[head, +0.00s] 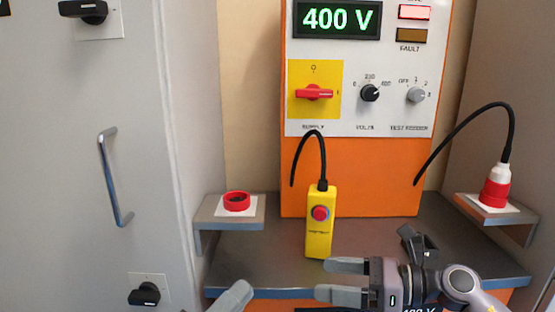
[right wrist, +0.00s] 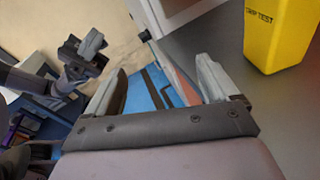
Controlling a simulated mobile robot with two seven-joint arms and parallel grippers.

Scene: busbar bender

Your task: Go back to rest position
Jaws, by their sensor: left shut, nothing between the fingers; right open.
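My right gripper (head: 345,280) is at the lower right in the head view, its fingers apart and pointing left. The right wrist view also shows its fingers (right wrist: 158,85) open with nothing between them. My left gripper (head: 234,297) shows at the bottom edge of the head view, mostly cut off, shut and empty. The yellow pendant (head: 319,222) with a red button stands upright on the shelf, just beyond my right gripper and apart from it. Its yellow body also shows in the right wrist view (right wrist: 278,35).
The orange test panel (head: 350,172) behind reads 400 V, with a red supply switch (head: 314,93). A red socket (head: 236,201) is on the left ledge. A red-and-white plug (head: 495,187) with a black cable stands on the right ledge. A grey cabinet (head: 170,130) stands left.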

